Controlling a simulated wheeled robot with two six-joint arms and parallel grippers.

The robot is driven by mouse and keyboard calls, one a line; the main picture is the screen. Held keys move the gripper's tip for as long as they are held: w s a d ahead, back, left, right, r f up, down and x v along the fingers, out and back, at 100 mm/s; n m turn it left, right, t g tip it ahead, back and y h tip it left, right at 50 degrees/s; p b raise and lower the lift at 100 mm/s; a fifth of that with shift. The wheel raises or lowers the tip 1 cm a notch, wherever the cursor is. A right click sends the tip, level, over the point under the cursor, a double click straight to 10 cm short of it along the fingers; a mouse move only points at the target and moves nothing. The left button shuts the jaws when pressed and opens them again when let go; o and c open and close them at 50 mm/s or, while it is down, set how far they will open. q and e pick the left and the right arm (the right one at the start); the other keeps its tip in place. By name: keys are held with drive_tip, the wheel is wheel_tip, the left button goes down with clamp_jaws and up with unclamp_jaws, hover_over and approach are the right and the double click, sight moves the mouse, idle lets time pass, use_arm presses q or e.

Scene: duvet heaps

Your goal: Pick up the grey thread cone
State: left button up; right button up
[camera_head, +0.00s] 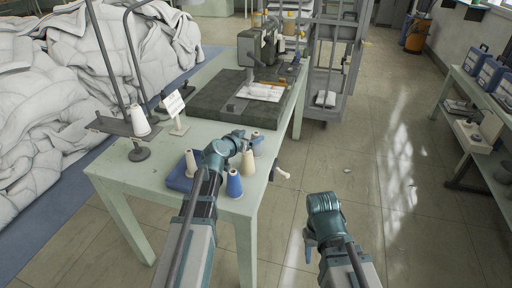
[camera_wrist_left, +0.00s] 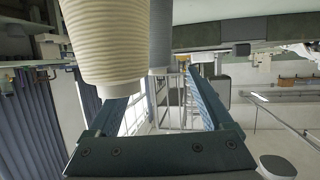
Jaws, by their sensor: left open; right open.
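The grey thread cone (camera_head: 257,141) stands on the pale green table near its right edge, partly hidden by my left gripper (camera_head: 246,143). In the left wrist view, which looks upside down, the grey cone (camera_wrist_left: 163,38) is beyond the open fingers (camera_wrist_left: 160,88), roughly in line with the gap. A cream cone (camera_head: 249,166) stands close by; in the wrist view this ribbed cone (camera_wrist_left: 105,40) is nearer and overlaps the left finger. I cannot tell if they touch. My right gripper (camera_head: 309,247) is open, off the table above the floor.
A blue cone (camera_head: 234,185) and a white cone (camera_head: 191,164) stand near my left gripper, by a blue box (camera_head: 178,180). A thread stand with another white cone (camera_head: 140,121) is at left. A sewing machine (camera_head: 255,52) is behind.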

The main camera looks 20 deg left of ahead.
sight(255, 134)
use_arm(q)
drive_tip(key=b+x, duration=0.1)
drive_tip(key=x, duration=0.3)
drive_tip(key=shift+w+d, duration=0.15)
drive_tip(key=shift+d, duration=0.05)
drive_tip(key=shift+r, duration=0.1)
clamp_jaws()
